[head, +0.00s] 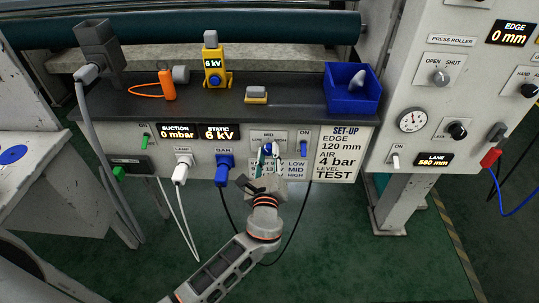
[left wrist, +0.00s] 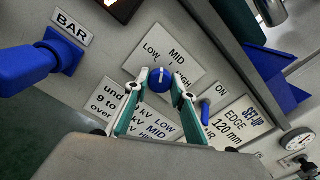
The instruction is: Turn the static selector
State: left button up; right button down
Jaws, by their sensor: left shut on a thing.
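The static selector is a round blue knob (head: 267,148) on a plate marked LOW, MID and HIGH on the bench front. In the left wrist view the knob (left wrist: 161,79) shows a short white mark pointing up the picture; I cannot tell its exact setting. My left gripper (head: 266,156) is at the knob from the front, its two fingers on either side of it and shut on it. The fingertips also show in the left wrist view (left wrist: 160,84). The STATIC display (head: 220,131) reads 6 kV. My right gripper is not in view.
A rule card (left wrist: 128,115) below the knob lists kV ranges with LOW, MID and HIGH. A blue ON switch (head: 303,148) is close right of the selector. The blue BAR plug (head: 223,170) and its cable hang to the left. A set-up card (head: 339,153) is further right.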

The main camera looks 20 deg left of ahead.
pick_arm(q)
jog(key=n, duration=0.1)
jog(key=n+b, duration=0.1)
jog(key=n, duration=0.1)
jog(key=shift+f+b, duration=0.3)
jog(key=shift+r+n+b, duration=0.15)
jog(key=shift+n+b, duration=0.25)
jog(key=shift+n, duration=0.6)
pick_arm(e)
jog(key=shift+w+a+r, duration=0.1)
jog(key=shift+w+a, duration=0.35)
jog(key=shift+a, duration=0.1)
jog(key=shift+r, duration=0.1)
pick_arm(q)
jog(key=shift+r, duration=0.1)
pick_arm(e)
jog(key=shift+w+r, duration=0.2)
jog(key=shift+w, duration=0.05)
pick_arm(q)
jog(key=o, duration=1.1)
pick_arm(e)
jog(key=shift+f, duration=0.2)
